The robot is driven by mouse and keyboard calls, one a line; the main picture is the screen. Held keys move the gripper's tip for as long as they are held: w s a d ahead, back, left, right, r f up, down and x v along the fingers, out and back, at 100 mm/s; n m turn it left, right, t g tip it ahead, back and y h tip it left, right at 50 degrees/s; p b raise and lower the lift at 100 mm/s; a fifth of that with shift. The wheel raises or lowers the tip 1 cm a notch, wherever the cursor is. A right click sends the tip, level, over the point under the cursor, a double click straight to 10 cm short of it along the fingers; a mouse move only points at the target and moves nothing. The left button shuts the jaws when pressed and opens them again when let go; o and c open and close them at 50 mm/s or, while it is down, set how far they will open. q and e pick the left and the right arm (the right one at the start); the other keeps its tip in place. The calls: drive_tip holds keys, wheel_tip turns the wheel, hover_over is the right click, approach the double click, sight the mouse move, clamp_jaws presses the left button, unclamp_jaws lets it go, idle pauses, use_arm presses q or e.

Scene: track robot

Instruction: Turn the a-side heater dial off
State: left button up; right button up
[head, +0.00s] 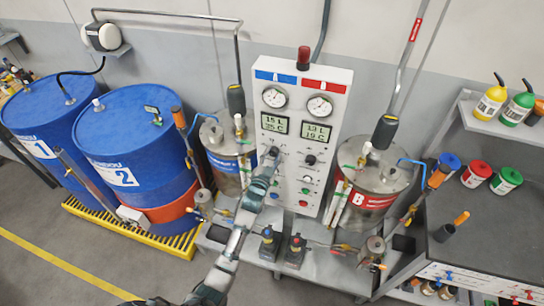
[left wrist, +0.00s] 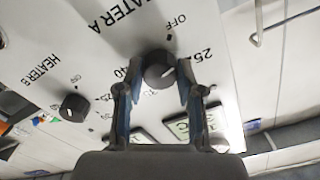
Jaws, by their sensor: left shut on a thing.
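The heater A dial (left wrist: 158,70) is a round black knob on the white control panel (head: 335,88), with printed labels OFF, 25 and 40 around it. A pale mark shows on its right side in the left wrist view, towards the 25 rather than the OFF label; its exact angle is hard to read. My right gripper is not in view.
The heater B dial (head: 310,160) sits beside it on the panel. Displays (head: 274,123) are above. Metal tanks (head: 222,150) and (head: 375,180) flank the panel, the right one marked B. Blue drums (head: 135,140) stand at left. A grey bench (head: 485,235) is at right.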

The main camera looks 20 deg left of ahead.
use_arm(q)
drive_tip(key=n, duration=0.2)
drive_tip(key=f+n, duration=0.1)
drive_tip(key=n, duration=0.1)
drive_tip(key=shift+s+n, duration=0.1)
drive_tip(key=shift+n, duration=0.3)
drive_tip(key=shift+d+n, duration=0.1)
drive_tip(key=shift+n, duration=0.5)
drive_tip(key=o, duration=0.9)
drive_tip(key=shift+o, duration=1.3)
drive_tip(key=shift+r, duration=0.15)
drive_tip(key=s, duration=1.1)
drive_tip(key=shift+s+a, duration=0.2)
drive_tip(key=shift+s, duration=0.15)
